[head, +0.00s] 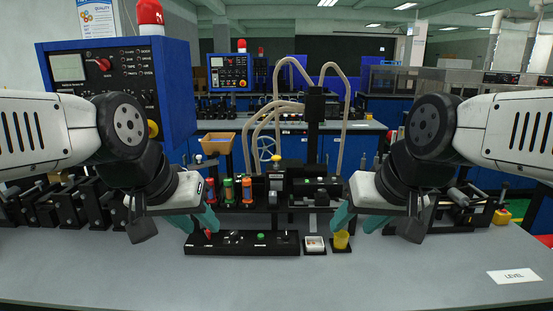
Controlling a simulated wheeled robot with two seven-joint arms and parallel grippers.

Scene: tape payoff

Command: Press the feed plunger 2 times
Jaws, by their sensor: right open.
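I cannot tell for sure which part is the feed plunger. A black station with a yellow cap on top (275,164) stands at the middle back of the bench. In front of it, a low black panel (215,247) carries small controls, including a green knob (261,236). My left gripper (196,221) hangs over the panel's left end, its teal fingers apart and nothing seen between them. My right gripper (357,221) is open and empty, its fingers near a yellow cup (341,239). Neither gripper visibly holds anything.
Black fixtures (465,212) stand at right. The grey bench front (270,283) is clear except for a LEVEL card (514,276).

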